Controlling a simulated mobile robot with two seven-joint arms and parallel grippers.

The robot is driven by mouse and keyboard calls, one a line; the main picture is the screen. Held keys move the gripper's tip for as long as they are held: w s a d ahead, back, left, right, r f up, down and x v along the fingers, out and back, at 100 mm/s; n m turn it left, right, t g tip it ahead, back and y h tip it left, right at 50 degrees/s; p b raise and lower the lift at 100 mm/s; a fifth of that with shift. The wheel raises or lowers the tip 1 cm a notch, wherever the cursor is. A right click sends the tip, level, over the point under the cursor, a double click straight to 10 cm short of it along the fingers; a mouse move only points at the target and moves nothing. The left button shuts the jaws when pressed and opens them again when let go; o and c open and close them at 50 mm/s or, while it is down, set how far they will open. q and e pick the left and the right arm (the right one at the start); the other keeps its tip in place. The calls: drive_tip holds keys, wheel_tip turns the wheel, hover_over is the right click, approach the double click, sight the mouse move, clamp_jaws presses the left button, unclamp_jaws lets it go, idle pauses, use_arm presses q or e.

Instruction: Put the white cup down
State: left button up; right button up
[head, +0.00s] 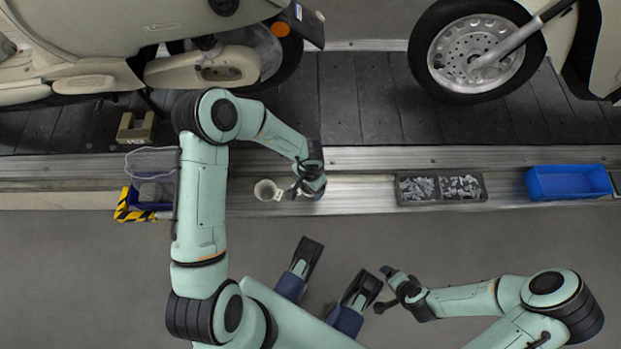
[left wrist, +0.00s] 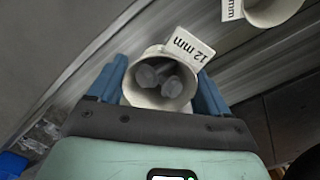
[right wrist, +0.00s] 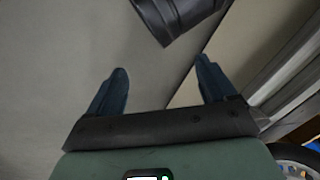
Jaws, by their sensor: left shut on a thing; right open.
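My left gripper (left wrist: 160,92) is shut on a white cup (left wrist: 133,91) with a "12 mm" tag and grey bolt-like pieces inside. In the head view my left gripper (head: 291,190) is low over the metal ledge, and the wrist mostly hides the held cup. I cannot tell whether its base touches the ledge. A second whitish cup (left wrist: 275,12) with a tag is at the upper right of the left wrist view; it appears to be the cup (head: 267,190) just left of the gripper in the head view. My right gripper (head: 380,290) is open and empty, over the floor.
On the ledge (head: 350,196), a grey two-part bin (head: 440,188) of small metal parts and a blue bin (head: 568,183) stand to the right. A dark blue box (head: 150,193) with striped edging is at left. Scooters stand on the slat conveyor (head: 360,100) behind.

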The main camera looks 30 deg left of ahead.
use_arm(q)
wheel_tip(320, 180, down, 3)
drive_tip(key=shift+r+b, duration=0.1)
drive_tip(key=shift+b, duration=0.6)
wheel_tip(320, 180, down, 3)
drive_tip(key=shift+r+b, duration=0.15)
drive_tip(key=shift+b, duration=0.45)
drive_tip(key=shift+r, duration=0.1)
use_arm(e)
drive_tip(key=f, duration=0.1)
drive_tip(key=d+f, duration=0.1)
drive_tip(key=s+f, duration=0.1)
drive_tip(key=f, duration=0.1)
drive_tip(key=shift+d, duration=0.25)
